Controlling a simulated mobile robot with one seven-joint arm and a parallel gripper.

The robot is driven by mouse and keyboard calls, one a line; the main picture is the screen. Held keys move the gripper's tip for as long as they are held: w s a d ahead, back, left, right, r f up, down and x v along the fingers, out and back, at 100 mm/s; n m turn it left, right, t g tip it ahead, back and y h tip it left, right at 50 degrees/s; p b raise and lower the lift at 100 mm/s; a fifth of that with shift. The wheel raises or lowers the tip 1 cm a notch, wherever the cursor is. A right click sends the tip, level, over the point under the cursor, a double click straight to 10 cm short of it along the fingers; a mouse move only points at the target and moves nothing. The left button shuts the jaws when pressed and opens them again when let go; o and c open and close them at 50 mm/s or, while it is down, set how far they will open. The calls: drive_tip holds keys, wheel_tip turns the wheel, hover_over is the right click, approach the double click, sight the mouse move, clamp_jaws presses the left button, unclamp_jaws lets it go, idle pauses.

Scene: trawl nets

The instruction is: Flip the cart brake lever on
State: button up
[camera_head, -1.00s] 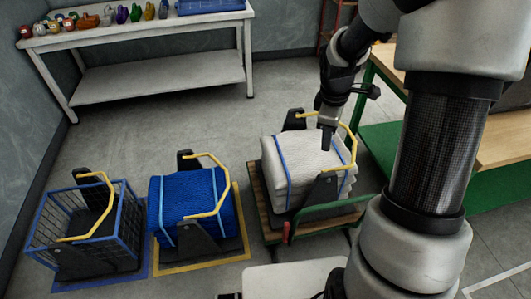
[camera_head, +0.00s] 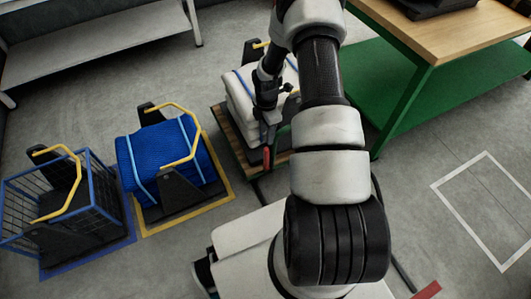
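The cart (camera_head: 233,137) has a wooden deck and carries a white folded net bundle (camera_head: 238,101). Its red brake lever (camera_head: 267,157) stands upright at the near side of the cart. My gripper (camera_head: 270,128) points down and is just above the red lever in the picture. I cannot tell whether it touches the lever. The fingers are small and dark here, so their opening is unclear. My arm hides the right part of the cart and bundle.
A blue net bundle (camera_head: 137,157) in a yellow-handled cradle stands on a yellow-edged mat left of the cart. A blue wire basket (camera_head: 97,224) is farther left. A green-framed workbench (camera_head: 408,105) stands right, beside bare floor with a white outlined rectangle (camera_head: 437,186).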

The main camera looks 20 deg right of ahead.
sight(266, 149)
wheel_tip(266, 149, down, 12)
drive_tip(key=shift+f+b, duration=0.25)
drive_tip(key=shift+b, duration=0.85)
clamp_jaws()
